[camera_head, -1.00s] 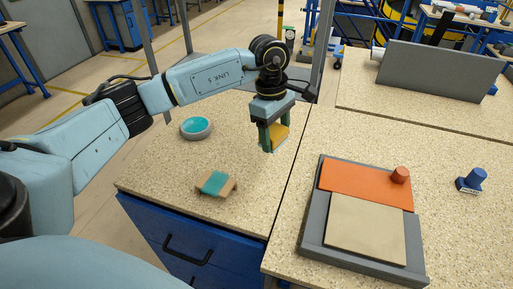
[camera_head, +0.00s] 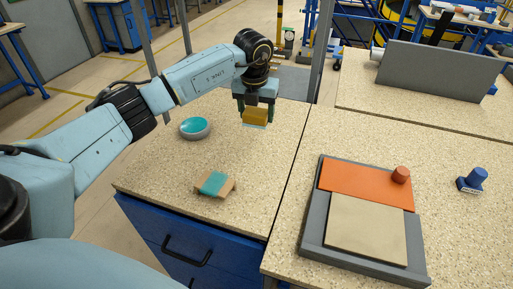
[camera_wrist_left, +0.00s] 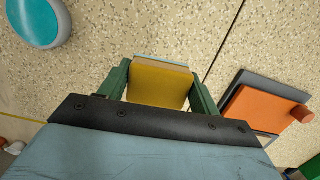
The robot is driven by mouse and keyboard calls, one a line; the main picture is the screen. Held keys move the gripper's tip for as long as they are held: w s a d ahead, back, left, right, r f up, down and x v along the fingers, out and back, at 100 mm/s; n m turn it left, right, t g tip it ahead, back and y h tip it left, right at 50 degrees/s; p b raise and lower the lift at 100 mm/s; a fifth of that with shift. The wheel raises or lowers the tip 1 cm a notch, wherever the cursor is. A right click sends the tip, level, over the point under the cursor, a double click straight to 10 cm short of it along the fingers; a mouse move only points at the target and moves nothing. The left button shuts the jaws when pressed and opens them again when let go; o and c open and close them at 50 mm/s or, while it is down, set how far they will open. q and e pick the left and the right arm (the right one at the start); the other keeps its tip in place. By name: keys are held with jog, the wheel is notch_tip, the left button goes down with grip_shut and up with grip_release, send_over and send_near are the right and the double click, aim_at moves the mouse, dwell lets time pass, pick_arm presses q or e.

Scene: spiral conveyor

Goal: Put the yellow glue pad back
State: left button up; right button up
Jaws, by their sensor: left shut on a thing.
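My left gripper (camera_head: 256,118) is shut on the yellow glue pad (camera_head: 256,115) and holds it above the speckled table. In the left wrist view the pad (camera_wrist_left: 159,84) sits between the two green fingers, with a pale layer along its far edge. A round grey dish with a teal top (camera_head: 195,127) stands on the table to the left of the gripper; it also shows in the left wrist view (camera_wrist_left: 36,18). A small brown holder (camera_head: 228,188) with a teal pad (camera_head: 213,183) on it lies nearer the front edge. My right gripper is not in view.
A grey tray (camera_head: 313,232) holds an orange plate (camera_head: 345,183) with a knob (camera_head: 400,174) and a beige plate (camera_head: 365,228). A blue knobbed piece (camera_head: 473,180) stands at the right. A grey upright panel (camera_head: 435,70) stands behind. The table around the dish is clear.

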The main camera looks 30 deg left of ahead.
aim_at(256, 113)
pick_arm(q)
notch_tip(256, 113, down, 10)
jog(key=shift+r, duration=0.2)
dwell(0.5)
jog(key=shift+f, duration=0.1)
jog(key=shift+f, duration=0.15)
jog(key=o, duration=1)
jog(key=r, duration=0.4)
jog(key=s+r, duration=0.1)
jog(key=r, duration=0.8)
jog(key=shift+s+d+r, duration=0.2)
jog(key=shift+s+d, duration=0.15)
jog(key=shift+d, duration=0.05)
